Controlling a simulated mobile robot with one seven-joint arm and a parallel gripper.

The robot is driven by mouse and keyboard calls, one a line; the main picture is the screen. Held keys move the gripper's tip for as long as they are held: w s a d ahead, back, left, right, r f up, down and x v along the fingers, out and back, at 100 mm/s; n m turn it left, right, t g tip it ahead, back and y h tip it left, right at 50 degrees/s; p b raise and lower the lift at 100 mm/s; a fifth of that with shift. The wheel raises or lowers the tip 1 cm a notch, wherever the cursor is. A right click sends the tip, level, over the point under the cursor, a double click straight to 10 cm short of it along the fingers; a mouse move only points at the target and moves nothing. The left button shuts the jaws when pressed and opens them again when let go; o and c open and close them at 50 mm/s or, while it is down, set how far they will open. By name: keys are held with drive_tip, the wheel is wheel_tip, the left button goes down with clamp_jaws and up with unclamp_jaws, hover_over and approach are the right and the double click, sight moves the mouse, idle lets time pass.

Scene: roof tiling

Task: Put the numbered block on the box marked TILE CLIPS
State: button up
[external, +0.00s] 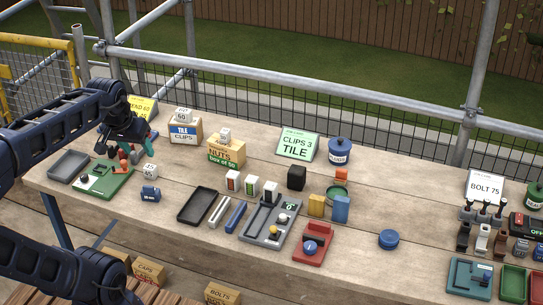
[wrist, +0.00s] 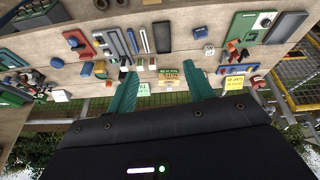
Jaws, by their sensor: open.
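The TILE CLIPS box (external: 184,138) stands at the back left of the table, with a white block marked 60 (external: 183,114) on top. Another white block, marked 45 (external: 150,171), sits on the table in front of it, right of the green board. A white block (external: 224,135) also sits on the NUTS box (external: 226,155); its marking is too small to read. My gripper (external: 128,146) is above the table at left, near the green board. In the wrist view its teal fingers (wrist: 162,90) are apart with nothing held between them.
The green board (external: 103,183) with red parts and a grey tray (external: 68,166) lie at left. The yellow sign (external: 143,108) stands behind my gripper. A blue block (external: 150,194) and black tray (external: 197,205) lie nearer the front. Scaffold rails run along the back.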

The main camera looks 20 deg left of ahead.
drive_tip(key=shift+m, duration=0.7)
drive_tip(key=s+f, duration=0.1)
drive_tip(key=s, duration=0.1)
drive_tip(key=s+f, duration=0.1)
drive_tip(key=s, duration=0.1)
drive_tip(key=shift+d+f, duration=0.2)
drive_tip(key=shift+f, duration=0.15)
